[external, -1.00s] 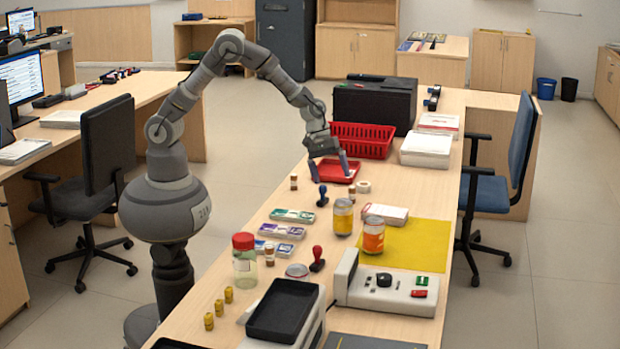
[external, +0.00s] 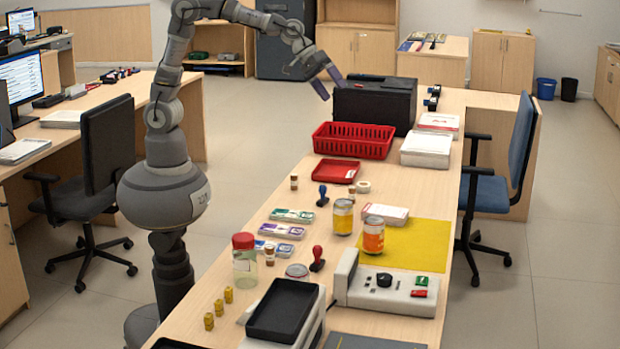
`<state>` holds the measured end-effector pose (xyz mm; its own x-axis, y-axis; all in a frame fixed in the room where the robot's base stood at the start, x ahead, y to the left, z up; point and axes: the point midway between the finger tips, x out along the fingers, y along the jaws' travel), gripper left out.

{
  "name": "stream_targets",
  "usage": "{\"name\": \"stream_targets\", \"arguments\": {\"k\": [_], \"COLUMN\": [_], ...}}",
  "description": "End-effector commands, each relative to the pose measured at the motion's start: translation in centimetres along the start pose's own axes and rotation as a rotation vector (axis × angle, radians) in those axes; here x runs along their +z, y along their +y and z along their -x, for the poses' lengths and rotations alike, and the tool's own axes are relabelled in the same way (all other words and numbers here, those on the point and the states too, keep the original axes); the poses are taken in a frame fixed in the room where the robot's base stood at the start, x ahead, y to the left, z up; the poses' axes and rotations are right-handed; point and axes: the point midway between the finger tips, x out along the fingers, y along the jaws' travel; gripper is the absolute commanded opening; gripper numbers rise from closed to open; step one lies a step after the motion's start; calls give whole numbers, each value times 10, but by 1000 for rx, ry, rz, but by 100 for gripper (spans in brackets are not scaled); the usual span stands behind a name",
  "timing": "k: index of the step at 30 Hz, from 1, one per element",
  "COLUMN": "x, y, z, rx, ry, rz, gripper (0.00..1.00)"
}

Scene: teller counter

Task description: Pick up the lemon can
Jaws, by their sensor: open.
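The lemon can (external: 343,218) appears to be the yellow-labelled one with a silvery lid. It stands upright on the counter at the left edge of the yellow mat (external: 420,247). A similar orange can (external: 373,236) stands upright just to its right and nearer the camera. My gripper (external: 329,83) is open and empty. It is raised far from the can, close to the black box (external: 375,105) in the picture. Its exact height over the counter is hard to tell.
A red basket (external: 353,141) and a red tray (external: 335,171) lie beyond the cans. A blue-handled stamp (external: 322,196) and a small brown bottle (external: 352,194) stand near the lemon can. A white card stack (external: 385,215) is right of it. A counter machine (external: 385,290) is nearer the camera.

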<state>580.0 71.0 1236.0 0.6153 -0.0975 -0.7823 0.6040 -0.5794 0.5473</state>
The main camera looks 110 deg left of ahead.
Motion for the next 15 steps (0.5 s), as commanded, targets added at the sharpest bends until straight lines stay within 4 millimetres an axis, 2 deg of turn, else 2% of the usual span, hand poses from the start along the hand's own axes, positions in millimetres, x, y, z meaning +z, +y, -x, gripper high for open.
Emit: {"name": "stream_targets", "arguments": {"k": [1,2,3,5,6,9,12,15], "x": [-3,-4,-5,-2,0,10,19,25], "y": [29,45,64,88,101,124,135,139], "z": [38,61,93,142,173,244,297,328], "rx": [58,84,116,157,179,214,229,233], "ry": [68,109,168,259,320,463,573,640], "rz": [-134,-215,-319,-466,-552,-732,-851,-918], "gripper": [100,100,100,100,100,100,100,99]}}
